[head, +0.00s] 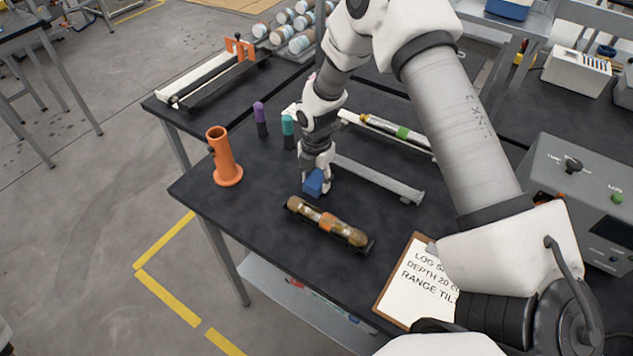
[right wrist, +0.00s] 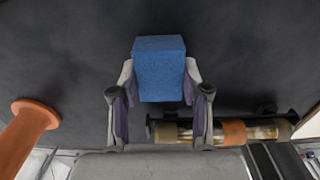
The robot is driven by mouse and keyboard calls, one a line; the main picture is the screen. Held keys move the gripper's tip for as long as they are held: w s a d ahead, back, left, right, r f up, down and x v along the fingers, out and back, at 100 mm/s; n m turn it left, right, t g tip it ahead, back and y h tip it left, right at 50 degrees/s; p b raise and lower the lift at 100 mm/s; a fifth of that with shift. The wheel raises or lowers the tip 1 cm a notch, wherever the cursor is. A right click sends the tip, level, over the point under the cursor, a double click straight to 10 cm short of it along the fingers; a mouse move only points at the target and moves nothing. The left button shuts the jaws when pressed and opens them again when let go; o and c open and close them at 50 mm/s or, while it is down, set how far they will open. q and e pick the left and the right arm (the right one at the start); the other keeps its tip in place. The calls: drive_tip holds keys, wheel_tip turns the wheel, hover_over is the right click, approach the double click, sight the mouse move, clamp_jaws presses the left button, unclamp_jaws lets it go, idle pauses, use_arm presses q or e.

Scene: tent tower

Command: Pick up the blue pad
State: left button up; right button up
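The blue pad (head: 313,182) is a small blue block at the tips of my right gripper (head: 317,178), above the dark table top. In the right wrist view the pad (right wrist: 160,68) sits between the two fingers of my right gripper (right wrist: 160,85), with a fingertip against each side. The gripper is shut on it. I cannot tell for sure whether the pad's underside touches the table. My left gripper is not in view.
A tube with an orange band (head: 328,222) lies in a cradle in front of the pad. An orange flared stand (head: 224,160), purple (head: 260,118) and teal-topped (head: 288,130) markers stand left. A grey rail (head: 380,180) lies behind. A clipboard (head: 413,285) lies right.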

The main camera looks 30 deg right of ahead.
sight(317, 178)
idle(0.3)
drive_tip(key=shift+w+r, duration=0.15)
drive_tip(key=shift+r, duration=0.1)
wheel_tip(317, 178, up, 9)
drive_tip(key=shift+r+b, duration=0.15)
drive_tip(key=shift+b, duration=1)
drive_tip(key=shift+d, duration=0.1)
